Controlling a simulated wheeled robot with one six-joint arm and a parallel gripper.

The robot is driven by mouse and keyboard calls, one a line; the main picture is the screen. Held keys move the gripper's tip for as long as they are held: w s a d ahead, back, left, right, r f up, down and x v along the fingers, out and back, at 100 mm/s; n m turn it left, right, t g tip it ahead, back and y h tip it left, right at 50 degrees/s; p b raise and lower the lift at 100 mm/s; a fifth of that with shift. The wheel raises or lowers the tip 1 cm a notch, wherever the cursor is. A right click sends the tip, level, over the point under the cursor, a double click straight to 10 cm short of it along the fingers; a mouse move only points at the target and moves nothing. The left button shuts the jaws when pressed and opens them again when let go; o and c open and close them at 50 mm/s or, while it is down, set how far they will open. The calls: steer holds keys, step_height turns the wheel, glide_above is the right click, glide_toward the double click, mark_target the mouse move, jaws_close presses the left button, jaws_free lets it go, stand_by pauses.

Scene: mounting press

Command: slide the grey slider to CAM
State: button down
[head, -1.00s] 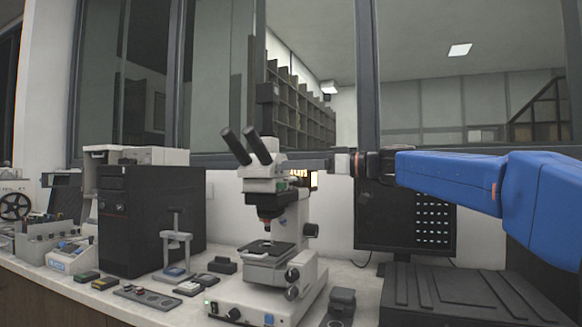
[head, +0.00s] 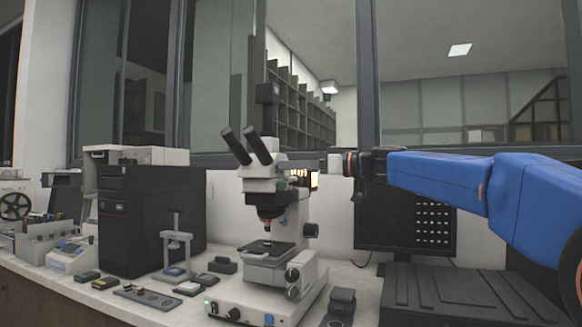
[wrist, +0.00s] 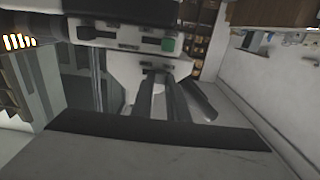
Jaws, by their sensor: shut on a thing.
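The microscope (head: 262,186) stands upright on the bench, with twin black eyepieces tilted up to the left. My gripper (head: 306,163) reaches in level from the right to the side of the microscope head. In the wrist view its two dark fingers (wrist: 161,78) run close together to the pale head housing (wrist: 118,38), which carries dark slots and a small green square. The fingers are shut at the housing on the grey slider, which is mostly hidden between the tips. The CAM mark cannot be read.
A monitor (head: 408,222) stands behind and below my arm, and a dark ridged box (head: 455,295) lies at the front right. A black tower case (head: 140,215) and small parts stand left of the microscope. The window wall is close behind.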

steer(key=shift+w+d+r, duration=0.1)
steer(key=shift+w+d, duration=0.15)
steer(key=shift+w, duration=0.35)
steer(key=shift+w+d, duration=0.2)
steer(key=shift+w, duration=0.4)
steer(key=c, duration=1.7)
jaws_free()
steer(key=shift+w, duration=0.1)
steer(key=shift+d, duration=0.1)
steer(key=v, duration=1.7)
steer(key=shift+d, duration=0.1)
steer(key=shift+s, duration=0.25)
